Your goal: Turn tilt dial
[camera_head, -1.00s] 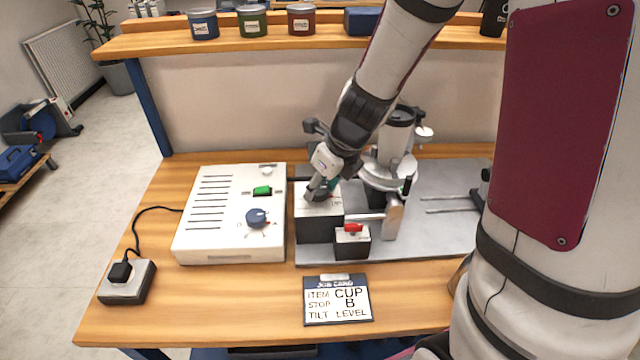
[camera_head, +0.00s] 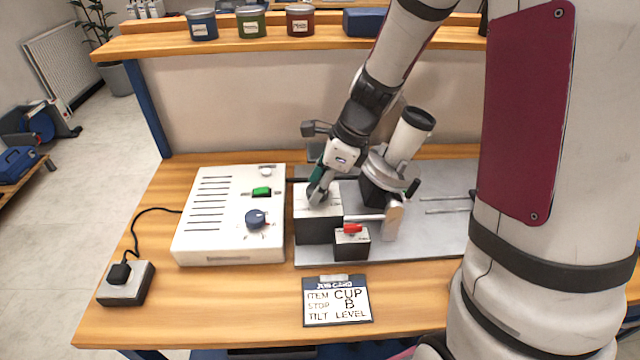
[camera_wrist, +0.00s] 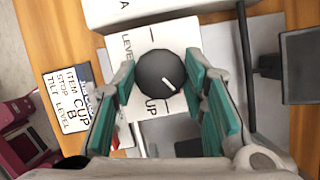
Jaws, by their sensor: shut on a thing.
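The tilt dial (camera_wrist: 158,72) is a round dark knob with a white pointer line, on the white top of a box (camera_head: 317,228). In the wrist view the label LEVEL (camera_wrist: 127,48) is left of the knob and a partly covered label ending in UP is below it. The pointer line slants toward the lower right of that view. My gripper (camera_head: 317,194) reaches down onto the box; its teal fingers (camera_wrist: 160,84) are shut on the knob from both sides. The white holder with a dark cup-like top (camera_head: 411,130) leans right.
A white control unit (camera_head: 200,240) with a green switch and blue knob stands left. A small box with a red switch (camera_head: 352,229) stands in front of the dial box. The job card (camera_head: 337,300) reads CUP, B, LEVEL. Bare wood lies at the front left.

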